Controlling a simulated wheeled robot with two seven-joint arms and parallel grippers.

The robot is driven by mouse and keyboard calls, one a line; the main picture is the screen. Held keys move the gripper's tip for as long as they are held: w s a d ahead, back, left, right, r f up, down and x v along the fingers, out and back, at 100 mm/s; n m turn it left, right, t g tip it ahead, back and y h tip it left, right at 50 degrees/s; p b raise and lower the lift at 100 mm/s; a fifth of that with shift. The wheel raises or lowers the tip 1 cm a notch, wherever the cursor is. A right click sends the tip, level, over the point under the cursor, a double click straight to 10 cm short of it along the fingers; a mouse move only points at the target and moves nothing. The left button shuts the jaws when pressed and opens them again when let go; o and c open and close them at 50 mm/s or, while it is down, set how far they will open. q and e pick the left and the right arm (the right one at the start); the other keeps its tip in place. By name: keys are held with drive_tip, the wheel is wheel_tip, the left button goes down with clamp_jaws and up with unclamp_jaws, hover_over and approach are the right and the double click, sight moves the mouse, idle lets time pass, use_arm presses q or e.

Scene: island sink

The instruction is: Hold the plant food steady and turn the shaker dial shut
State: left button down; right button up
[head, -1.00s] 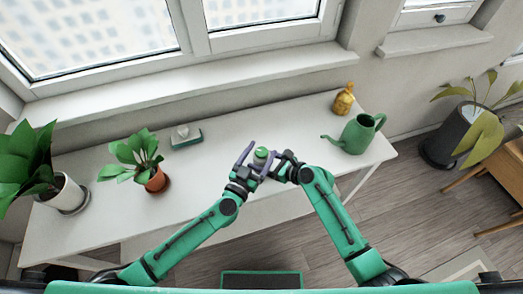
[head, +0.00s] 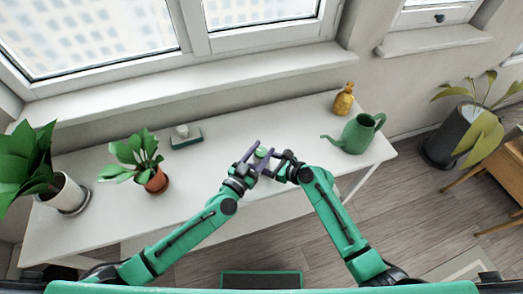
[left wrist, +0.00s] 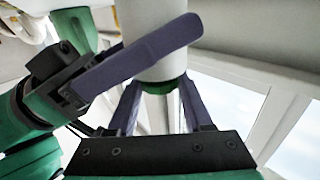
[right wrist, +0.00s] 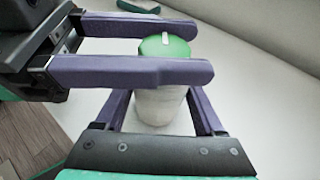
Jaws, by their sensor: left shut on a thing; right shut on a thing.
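The plant food is a pale cylinder (right wrist: 160,103) with a green shaker dial (right wrist: 166,46) on top, which bears a small white mark. In the head view the dial (head: 262,153) shows between my grippers. My right gripper (right wrist: 160,95) is shut on the pale body. My left gripper (left wrist: 160,92) is shut on the dial, its two fingers crossing either side of it in the right wrist view. The green rim (left wrist: 158,87) shows between the left fingers. I cannot tell whether the base touches the table.
The white table (head: 215,180) holds a potted plant (head: 155,178), a tissue box (head: 186,138), a green watering can (head: 357,135) and a yellow bottle (head: 344,101). A larger plant in a white pot (head: 66,193) stands at left. The table behind my grippers is clear.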

use_arm(q)
drive_tip(key=m+g+h, duration=0.2)
drive_tip(key=shift+w+r+h, duration=0.1)
drive_tip(key=shift+w+h, duration=0.05)
drive_tip(key=shift+h, duration=0.15)
drive_tip(key=m+g+h, duration=0.1)
drive_tip(key=m+g, duration=0.1)
drive_tip(key=m+g+h, duration=0.1)
drive_tip(key=g+h, duration=0.1)
drive_tip(key=shift+w+a+m+h, duration=0.1)
drive_tip(key=shift+a+m+h, duration=0.05)
drive_tip(key=shift+m+h, duration=0.2)
drive_tip(key=m+g, duration=0.1)
drive_tip(key=g, duration=0.1)
drive_tip(key=m+g+h, duration=0.1)
drive_tip(key=m+g, duration=0.1)
drive_tip(key=shift+g+h, duration=0.25)
drive_tip(key=shift+g, duration=0.15)
drive_tip(key=shift+s+f+m+g+h, duration=0.1)
drive_tip(key=shift+f+m+g+h, duration=0.05)
drive_tip(key=shift+m+g, duration=0.4)
drive_tip(key=shift+s+f+m+g+h, duration=0.15)
drive_tip(key=shift+m+g, duration=0.15)
drive_tip(key=shift+g, duration=0.45)
drive_tip(key=shift+d+g, duration=0.2)
drive_tip(key=shift+g, duration=0.1)
drive_tip(key=shift+r+m, duration=0.2)
drive_tip(key=shift+m, duration=0.1)
drive_tip(key=shift+c, duration=1.5)
unclamp_jaws()
